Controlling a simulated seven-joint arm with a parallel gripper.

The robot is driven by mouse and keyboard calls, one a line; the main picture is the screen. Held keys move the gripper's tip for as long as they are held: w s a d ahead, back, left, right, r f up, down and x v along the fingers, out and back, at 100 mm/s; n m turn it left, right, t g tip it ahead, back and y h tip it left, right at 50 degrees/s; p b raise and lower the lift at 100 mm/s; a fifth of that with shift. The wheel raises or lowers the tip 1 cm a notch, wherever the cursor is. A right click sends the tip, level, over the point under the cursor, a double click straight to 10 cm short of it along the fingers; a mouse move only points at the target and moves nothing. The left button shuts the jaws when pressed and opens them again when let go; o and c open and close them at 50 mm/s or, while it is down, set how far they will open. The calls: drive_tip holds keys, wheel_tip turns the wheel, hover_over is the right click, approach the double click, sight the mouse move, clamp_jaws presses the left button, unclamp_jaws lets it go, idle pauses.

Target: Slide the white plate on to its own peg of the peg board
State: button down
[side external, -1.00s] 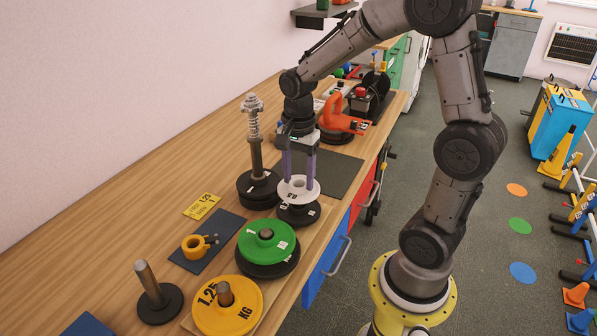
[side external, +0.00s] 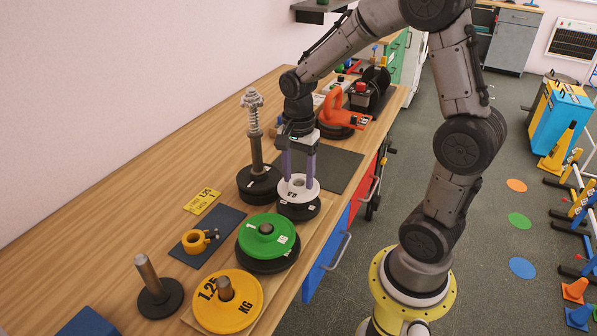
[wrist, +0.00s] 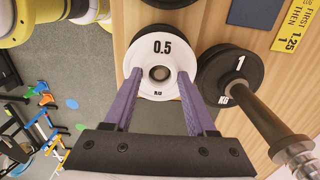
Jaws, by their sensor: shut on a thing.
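The white plate, marked 0.5, (side external: 291,193) is held level in my gripper (side external: 298,181), with the two purple fingers closed on its raised hub. It also shows in the wrist view (wrist: 146,49), with the fingers on either side of the hub. It sits over a black plate (side external: 300,211) at the far end of the wooden peg board (side external: 311,238), touching or just above it. A round grey shape shows inside the hub hole, and I cannot tell whether it is the peg's tip. The peg below is hidden.
A green plate (side external: 251,235) and a yellow plate (side external: 240,316) sit on nearer pegs of the board. A black stack with a tall spring-topped post (side external: 255,140) stands close on the left. An orange tool (side external: 334,107) lies behind. A dark mat (side external: 343,165) is bare.

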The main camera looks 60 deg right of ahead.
drive_tip(key=shift+f, duration=0.95)
drive_tip(key=shift+c, duration=0.6)
unclamp_jaws()
drive_tip(key=shift+f, duration=0.1)
wheel_tip(320, 180, up, 14)
